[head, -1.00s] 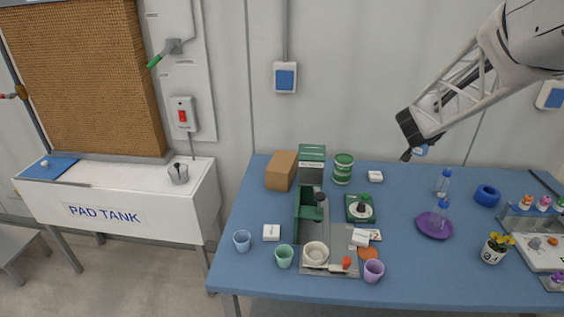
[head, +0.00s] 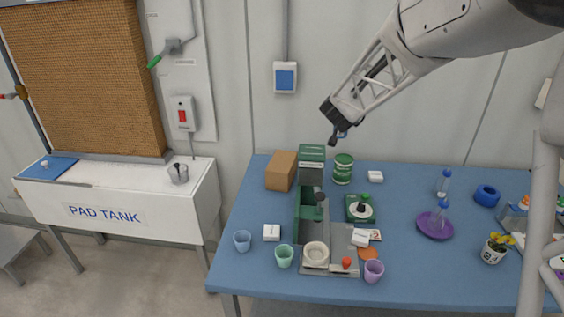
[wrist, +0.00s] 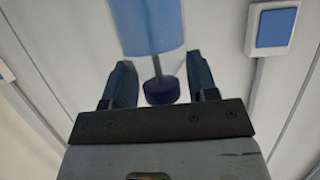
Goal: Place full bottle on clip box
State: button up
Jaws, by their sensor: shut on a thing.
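My gripper (head: 338,132) is high above the back of the table in the head view. In the wrist view its two fingers stand either side of a dark blue cap (wrist: 162,91). The cap belongs to a bottle with blue contents (wrist: 148,25), held in the gripper; its far end is cut off by the top edge. The held bottle is barely visible in the head view. I cannot tell for sure which thing is the clip box.
A green machine (head: 311,165) on a grey base (head: 345,262) stands below the gripper, with a green tin (head: 343,168) beside it. Cups line the front. A clear bottle (head: 443,183) and a purple saucer (head: 427,233) bearing another bottle stand at the right.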

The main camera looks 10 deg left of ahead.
jog(key=a+n+y, duration=0.3)
jog(key=a+y, duration=0.1)
jog(key=a, duration=1.6)
jog(key=f, duration=0.5)
jog(key=shift+w+a+f, duration=0.15)
jog(key=shift+w, duration=0.1)
notch_tip(320, 180, down, 6)
jog(key=shift+f, duration=0.15)
jog(key=shift+f, duration=1.85)
jog(key=shift+f, duration=0.1)
